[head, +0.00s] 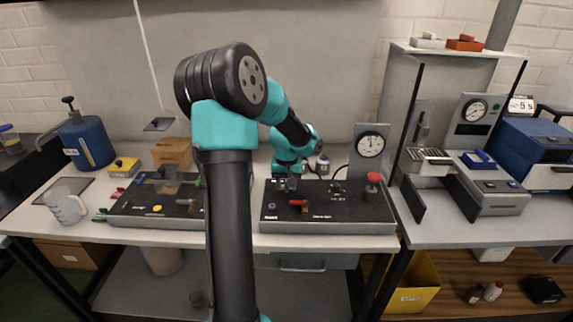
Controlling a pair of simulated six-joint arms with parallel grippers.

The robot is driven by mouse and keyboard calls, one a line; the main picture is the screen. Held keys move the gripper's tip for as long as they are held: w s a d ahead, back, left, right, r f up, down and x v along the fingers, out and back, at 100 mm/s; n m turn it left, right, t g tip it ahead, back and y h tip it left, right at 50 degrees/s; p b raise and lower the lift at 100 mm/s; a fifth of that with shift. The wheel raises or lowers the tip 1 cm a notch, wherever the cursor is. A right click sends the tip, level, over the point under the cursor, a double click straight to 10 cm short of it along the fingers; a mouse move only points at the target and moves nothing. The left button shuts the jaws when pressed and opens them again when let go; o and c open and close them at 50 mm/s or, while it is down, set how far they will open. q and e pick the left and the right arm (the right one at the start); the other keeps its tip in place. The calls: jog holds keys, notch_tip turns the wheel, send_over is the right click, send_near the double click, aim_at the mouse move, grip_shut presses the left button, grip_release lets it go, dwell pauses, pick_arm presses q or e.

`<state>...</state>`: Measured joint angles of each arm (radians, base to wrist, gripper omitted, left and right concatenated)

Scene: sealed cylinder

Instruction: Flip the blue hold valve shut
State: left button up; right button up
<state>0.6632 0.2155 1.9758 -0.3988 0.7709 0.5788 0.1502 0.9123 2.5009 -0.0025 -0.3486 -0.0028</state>
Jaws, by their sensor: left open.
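My left gripper (291,184) is open, just above the back left part of the black control panel (320,213) on the middle bench. It is small and dark here, and I cannot tell whether it touches anything. A red lever (298,203) lies on the panel just in front of it. A red knob (373,182) stands at the panel's right side. I cannot make out a blue valve on this panel; the gripper may hide it. My right gripper is not in view.
A round gauge (370,145) stands behind the panel. Another black panel (158,205) lies to the left, partly behind my arm. A clear jug (66,206) and blue canister (84,140) stand farther left. A grey machine with a blue part (478,161) stands at right.

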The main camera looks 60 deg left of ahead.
pick_arm(q)
notch_tip(320, 180, up, 17)
dwell(0.5)
dwell(0.4)
